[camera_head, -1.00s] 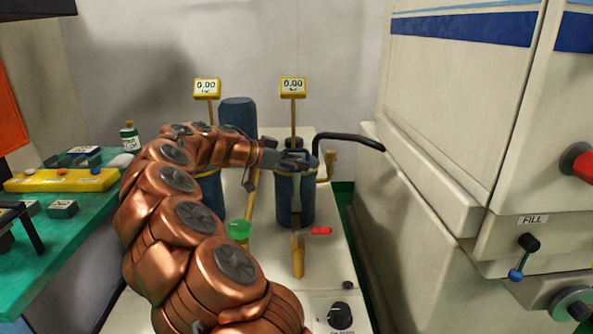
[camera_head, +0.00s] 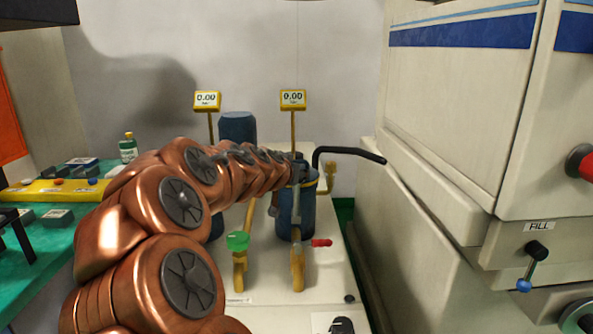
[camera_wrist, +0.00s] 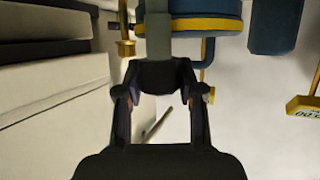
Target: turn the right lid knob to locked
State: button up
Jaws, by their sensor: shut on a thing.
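The right canister (camera_head: 304,221) is blue with a yellow band near its top. My gripper (camera_head: 299,171) is at its lid in the head view, and the arm hides part of the lid. In the wrist view my gripper (camera_wrist: 163,96) is shut on a dark grey piece, which I take for the right lid knob (camera_wrist: 165,74). A grey bar (camera_wrist: 158,35) runs from it across the blue canister (camera_wrist: 205,8). The knob's marking is not readable. The left canister (camera_head: 217,226) is mostly hidden behind my arm.
A bent black handle (camera_head: 350,152) reaches right from near the right lid. Two yellow gauges (camera_head: 293,99) reading 0.00 stand behind. The large cream machine (camera_head: 455,120) bounds the right side.

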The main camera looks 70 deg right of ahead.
jog(key=n+t+p, duration=0.1)
jog(key=p, duration=0.1)
jog(key=n+t+p, duration=0.1)
jog(key=t+p, duration=0.1)
jog(key=shift+r+n+y, duration=0.3)
jog(key=shift+r, duration=0.1)
jog(key=n+t+p, duration=0.2)
jog(key=p, duration=0.2)
jog(key=shift+t+y+p, duration=0.3)
jog(key=shift+p, duration=0.05)
jog(key=n+t+p, duration=0.1)
jog(key=p, duration=0.1)
jog(key=shift+y+p, duration=0.3)
jog(key=shift+p, duration=0.05)
jog(key=shift+f+p, duration=0.1)
jog(key=shift+p, duration=0.2)
jog(key=shift+f+n+t+y+p, duration=0.2)
jog(key=shift+n+t+y+p, duration=0.15)
jog(key=shift+n+p, duration=0.2)
jog(key=o, duration=1.2)
jog(key=shift+c, duration=0.2)
